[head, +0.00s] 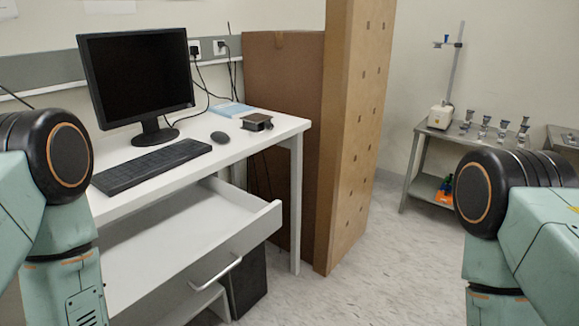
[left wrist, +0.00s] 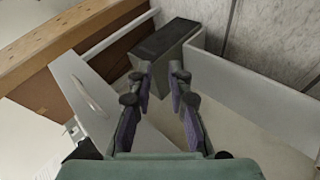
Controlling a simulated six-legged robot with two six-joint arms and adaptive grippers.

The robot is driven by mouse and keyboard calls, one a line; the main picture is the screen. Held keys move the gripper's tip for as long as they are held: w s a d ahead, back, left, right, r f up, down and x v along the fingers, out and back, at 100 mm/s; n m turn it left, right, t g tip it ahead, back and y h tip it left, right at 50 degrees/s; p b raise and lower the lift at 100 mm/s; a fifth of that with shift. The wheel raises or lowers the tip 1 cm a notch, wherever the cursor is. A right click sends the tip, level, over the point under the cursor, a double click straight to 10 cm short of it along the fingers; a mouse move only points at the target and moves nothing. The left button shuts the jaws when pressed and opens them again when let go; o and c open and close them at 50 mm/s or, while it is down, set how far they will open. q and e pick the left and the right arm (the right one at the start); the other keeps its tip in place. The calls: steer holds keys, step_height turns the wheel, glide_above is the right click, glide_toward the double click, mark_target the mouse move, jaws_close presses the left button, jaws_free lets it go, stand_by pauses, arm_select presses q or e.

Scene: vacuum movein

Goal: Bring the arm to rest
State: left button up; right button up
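My left gripper (left wrist: 160,78) shows in the left wrist view with its two dark fingers apart and nothing visible between them. It points toward a dark box-shaped thing (left wrist: 163,42) and pale panels; I cannot tell the distance to them. In the head view only the teal links and black joints of my arms show, one at the left edge beside the desk and one at the right edge. Neither gripper is visible there. My right gripper is not in view at all.
The white desk (head: 235,147) holds a monitor (head: 137,75), keyboard (head: 150,166) and mouse (head: 220,137). Its drawer (head: 235,240) is pulled out, above a black tower (head: 246,280). A tall cardboard piece (head: 355,130) stands beside it. The floor (head: 385,270) at middle right is clear.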

arm_select(q)
steer(key=s+a+f+m+g+y, duration=0.1)
steer(key=s+f+m+g, duration=0.3)
steer(key=s, duration=0.6)
steer(key=s+a+f+m+g+y, duration=0.1)
steer(key=s+f+m+g, duration=0.4)
steer(key=s, duration=0.6)
steer(key=shift+s+a+m+y+b, duration=0.3)
steer(key=shift+a+y, duration=0.1)
steer(key=shift+a, duration=0.2)
steer(key=shift+w, duration=0.1)
steer(key=shift+a, duration=0.1)
